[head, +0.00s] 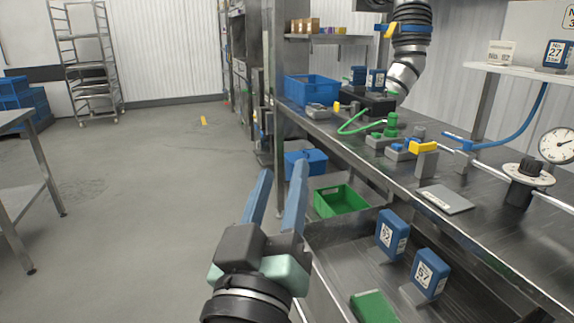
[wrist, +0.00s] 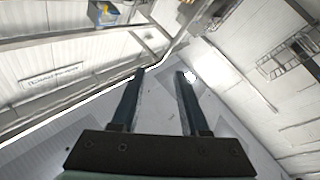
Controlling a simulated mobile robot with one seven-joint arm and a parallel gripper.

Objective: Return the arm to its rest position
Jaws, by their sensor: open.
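My gripper (head: 277,190) is in the lower middle of the head view, with two long blue fingers pointing up and away. The fingers stand apart and nothing is between them. In the wrist view the gripper (wrist: 160,75) also shows open and empty, with floor, walls and a rack behind it. It is over the aisle, left of the steel workbench (head: 480,225), and looks clear of it. The rest of my arm is mostly out of the picture below.
The bench holds a blue crate (head: 312,89), a grey plate (head: 444,199), valves and a gauge (head: 557,146). Below are a green crate (head: 341,201) and blue numbered blocks (head: 430,273). A steel table (head: 20,190) stands at left. The floor (head: 150,200) between is free.

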